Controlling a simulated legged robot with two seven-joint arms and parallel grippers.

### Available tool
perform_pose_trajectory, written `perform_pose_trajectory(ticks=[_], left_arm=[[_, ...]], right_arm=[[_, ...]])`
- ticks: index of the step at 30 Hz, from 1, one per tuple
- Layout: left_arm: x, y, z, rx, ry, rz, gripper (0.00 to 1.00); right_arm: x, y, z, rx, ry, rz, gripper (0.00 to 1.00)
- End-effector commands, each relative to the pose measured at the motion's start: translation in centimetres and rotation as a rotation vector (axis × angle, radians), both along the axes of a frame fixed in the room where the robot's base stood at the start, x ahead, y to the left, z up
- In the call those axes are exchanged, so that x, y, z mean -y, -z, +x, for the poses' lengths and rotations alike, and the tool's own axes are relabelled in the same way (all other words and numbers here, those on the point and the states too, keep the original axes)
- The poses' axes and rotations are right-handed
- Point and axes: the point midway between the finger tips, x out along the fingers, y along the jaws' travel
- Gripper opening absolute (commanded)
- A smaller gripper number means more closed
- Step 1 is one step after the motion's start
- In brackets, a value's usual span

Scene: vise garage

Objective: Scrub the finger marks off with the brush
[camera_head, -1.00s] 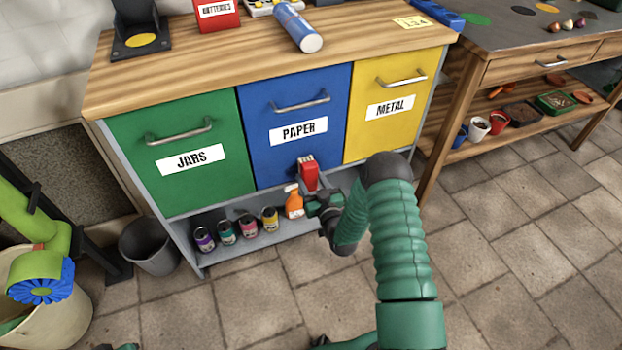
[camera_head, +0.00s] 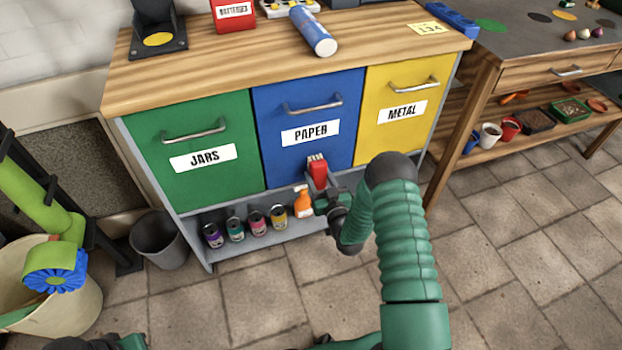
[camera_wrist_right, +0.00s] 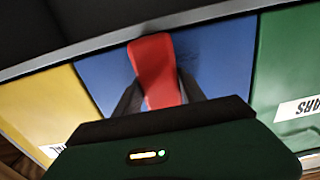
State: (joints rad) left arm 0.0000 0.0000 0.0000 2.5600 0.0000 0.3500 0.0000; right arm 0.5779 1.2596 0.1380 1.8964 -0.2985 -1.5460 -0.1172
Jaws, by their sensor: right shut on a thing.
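My right gripper (camera_head: 332,202) is shut on a red brush (camera_head: 319,174) with a pale bristle end. The brush is at the lower part of the blue PAPER door (camera_head: 340,95), below its label; I cannot tell whether the bristles touch the door. In the right wrist view the red brush (camera_wrist_right: 155,70) stands between the dark fingers (camera_wrist_right: 158,100), against the blue door (camera_wrist_right: 210,60). A faint dark smudge shows on the blue beside the brush; I cannot tell whether it is finger marks or shadow. My left gripper does not show clearly.
The green JARS door (camera_head: 190,150) and yellow METAL door (camera_head: 400,110) flank the blue one, with protruding handles. A grey bucket (camera_head: 160,243) is left; a wooden workbench (camera_head: 520,80) is right.

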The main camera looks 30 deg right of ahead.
Motion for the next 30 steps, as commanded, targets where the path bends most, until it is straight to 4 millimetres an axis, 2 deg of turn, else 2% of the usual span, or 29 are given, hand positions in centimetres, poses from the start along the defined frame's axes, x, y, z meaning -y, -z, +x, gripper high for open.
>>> perform_pose_trajectory(ticks=[3,8,11,21,25,30], left_arm=[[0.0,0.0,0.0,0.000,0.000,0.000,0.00],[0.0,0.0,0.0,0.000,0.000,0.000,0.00],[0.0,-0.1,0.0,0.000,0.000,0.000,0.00],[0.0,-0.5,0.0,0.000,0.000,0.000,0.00],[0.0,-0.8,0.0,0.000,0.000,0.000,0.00],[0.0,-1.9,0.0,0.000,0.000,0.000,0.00]], right_arm=[[0.9,0.0,-0.3,0.000,-0.001,-0.001,0.03],[1.1,0.0,0.0,-0.002,-0.002,0.000,0.03],[0.6,0.0,0.1,-0.002,-0.002,0.001,0.03],[-2.8,0.0,0.7,-0.002,-0.003,0.001,0.03],[-3.1,-0.2,0.7,-0.002,-0.001,0.000,0.03],[-3.0,-1.6,1.0,-0.002,-0.002,0.000,0.03]])
